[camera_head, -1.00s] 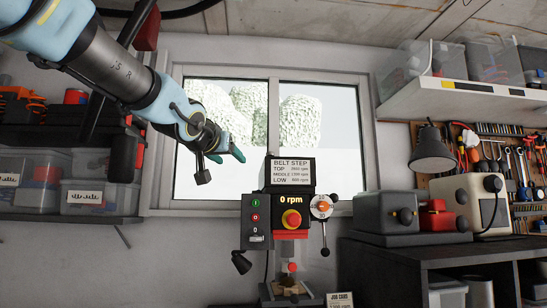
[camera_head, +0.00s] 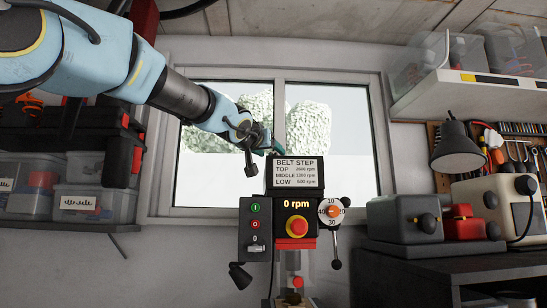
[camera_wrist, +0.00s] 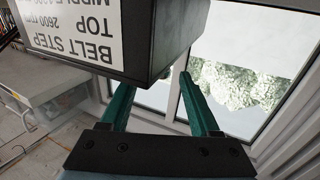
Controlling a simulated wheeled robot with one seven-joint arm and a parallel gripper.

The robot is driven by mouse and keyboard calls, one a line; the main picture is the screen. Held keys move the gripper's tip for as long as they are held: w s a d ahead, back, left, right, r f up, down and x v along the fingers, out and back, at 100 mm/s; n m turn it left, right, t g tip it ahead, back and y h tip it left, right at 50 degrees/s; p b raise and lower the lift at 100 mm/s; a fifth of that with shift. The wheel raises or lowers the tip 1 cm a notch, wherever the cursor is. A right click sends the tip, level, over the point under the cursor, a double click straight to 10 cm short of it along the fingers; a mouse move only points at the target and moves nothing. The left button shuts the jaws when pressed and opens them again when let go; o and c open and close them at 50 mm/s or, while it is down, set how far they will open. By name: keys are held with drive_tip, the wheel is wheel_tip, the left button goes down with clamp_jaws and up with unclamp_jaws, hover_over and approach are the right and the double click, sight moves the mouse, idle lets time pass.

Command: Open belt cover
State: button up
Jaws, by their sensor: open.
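The belt cover (camera_head: 270,174) is the dark box on top of the drill press, with a white "BELT STEP" label (camera_head: 296,172) on its front. It looks closed. In the wrist view the belt cover (camera_wrist: 165,35) appears upside down, close beyond the fingertips. My gripper (camera_head: 276,146) is at the cover's upper left edge in the head view, partly hidden by my wrist. In the wrist view my gripper (camera_wrist: 155,85) is open, its two teal fingers apart with nothing held. I cannot tell whether a finger touches the cover.
The drill press head below has a "0 rpm" display, a red stop button (camera_head: 297,226), a switch panel (camera_head: 256,230) and a dial (camera_head: 332,211). A window (camera_head: 350,140) stands behind. A grey lamp (camera_head: 457,148) and grey box (camera_head: 404,219) are at right.

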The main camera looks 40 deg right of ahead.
sight(272, 153)
drive_tip(key=shift+p+x, duration=0.3)
drive_tip(key=shift+x, duration=1.35)
clamp_jaws()
